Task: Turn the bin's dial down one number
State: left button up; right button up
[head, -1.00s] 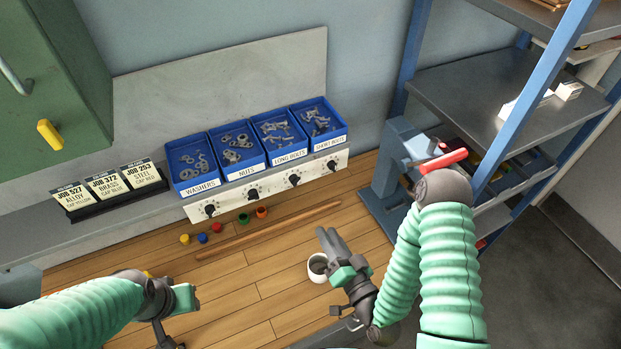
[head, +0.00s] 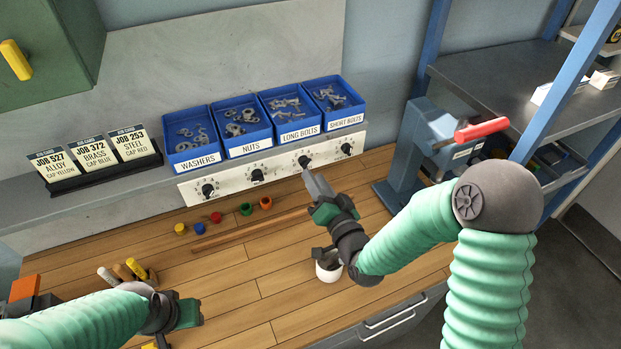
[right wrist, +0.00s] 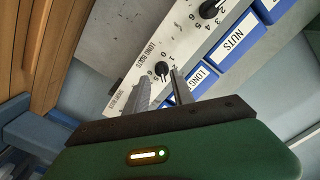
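Four labelled blue bins stand above a white dial strip (head: 280,170): washers (head: 192,140), nuts (head: 240,128), long bolts (head: 292,112) and short bolts (head: 338,102). A black dial sits below each. My right gripper (head: 308,174) is just below and in front of the long bolts dial (head: 304,161). In the right wrist view its fingers (right wrist: 163,88) are a little apart with nothing between them. That dial (right wrist: 162,69) shows just beyond the tips, seemingly not touched. Its exact setting is too small to read. My left gripper (head: 190,313) is low at the left, its fingers unclear.
Several coloured caps (head: 216,217) and a wooden rod (head: 245,232) lie on the bench below the strip. A white cup (head: 328,270) stands beneath my right gripper. Job cards (head: 93,156) stand at left.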

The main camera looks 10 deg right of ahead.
aim_at(307, 167)
jog(key=w, duration=0.1)
jog(key=w+a, duration=0.1)
jog(key=w, duration=0.1)
jog(key=shift+w+r, duration=0.1)
jog(key=shift+w, duration=0.2)
jog(key=shift+d, duration=0.15)
jog(key=c, duration=0.5)
jog(key=shift+s, duration=0.1)
grip_shut()
